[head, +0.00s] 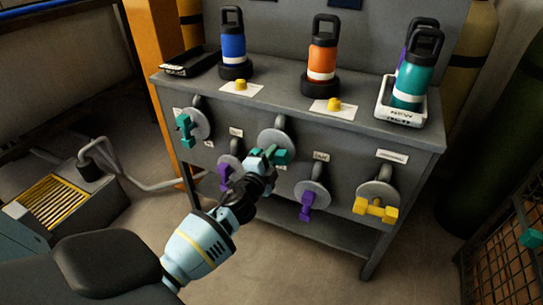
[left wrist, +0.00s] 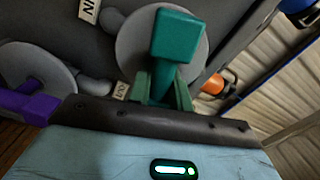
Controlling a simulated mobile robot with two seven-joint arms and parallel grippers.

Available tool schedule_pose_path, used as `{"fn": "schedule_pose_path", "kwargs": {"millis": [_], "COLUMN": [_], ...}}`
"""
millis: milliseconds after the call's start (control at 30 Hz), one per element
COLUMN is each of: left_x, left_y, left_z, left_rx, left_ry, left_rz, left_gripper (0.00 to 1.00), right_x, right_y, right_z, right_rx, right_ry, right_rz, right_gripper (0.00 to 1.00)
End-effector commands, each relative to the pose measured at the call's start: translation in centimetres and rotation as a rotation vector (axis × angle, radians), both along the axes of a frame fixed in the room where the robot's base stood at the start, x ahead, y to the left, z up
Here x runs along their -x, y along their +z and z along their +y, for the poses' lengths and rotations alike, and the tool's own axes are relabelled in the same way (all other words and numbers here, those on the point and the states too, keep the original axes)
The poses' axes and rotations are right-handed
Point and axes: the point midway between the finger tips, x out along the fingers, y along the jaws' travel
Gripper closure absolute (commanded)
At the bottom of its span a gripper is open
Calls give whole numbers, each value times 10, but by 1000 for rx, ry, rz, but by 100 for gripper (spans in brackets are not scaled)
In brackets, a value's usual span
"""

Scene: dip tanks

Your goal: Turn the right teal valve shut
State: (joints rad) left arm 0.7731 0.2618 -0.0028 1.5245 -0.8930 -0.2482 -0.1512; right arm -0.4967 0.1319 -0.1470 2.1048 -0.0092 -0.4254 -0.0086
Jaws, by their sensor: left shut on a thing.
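The right teal valve (head: 281,157) is on the front of the grey bench, in the upper row, with a round grey flange behind it. My left gripper (head: 264,160) is shut on its handle and hides part of it. In the left wrist view the teal handle (left wrist: 175,38) stands up between the fingers (left wrist: 163,92), in front of the grey disc. The handle's exact angle is hard to tell. The left teal valve (head: 185,128) is further left on the same face, apart from the gripper. My right gripper is not in view.
Purple valves (head: 305,205) (head: 225,172) and a yellow valve (head: 375,209) are close by on the bench front. Blue (head: 232,45), orange (head: 322,60) and teal (head: 412,82) bottles stand on top. A wire crate (head: 500,262) is at lower right.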

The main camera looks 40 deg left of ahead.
Motion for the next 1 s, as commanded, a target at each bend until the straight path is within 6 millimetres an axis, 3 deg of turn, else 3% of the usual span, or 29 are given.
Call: {"fn": "schedule_pose_path", "kwargs": {"millis": [433, 1000], "left_x": [0, 0], "left_y": [-3, -4], "left_z": [0, 0], "left_rx": [-244, -290], "left_ry": [-1, 0], "left_rz": [60, 71], "left_gripper": [100, 100], "right_x": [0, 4], "right_y": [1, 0], "right_z": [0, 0], "right_rx": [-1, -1], "right_ry": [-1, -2], "right_rz": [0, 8], "right_gripper": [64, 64]}}
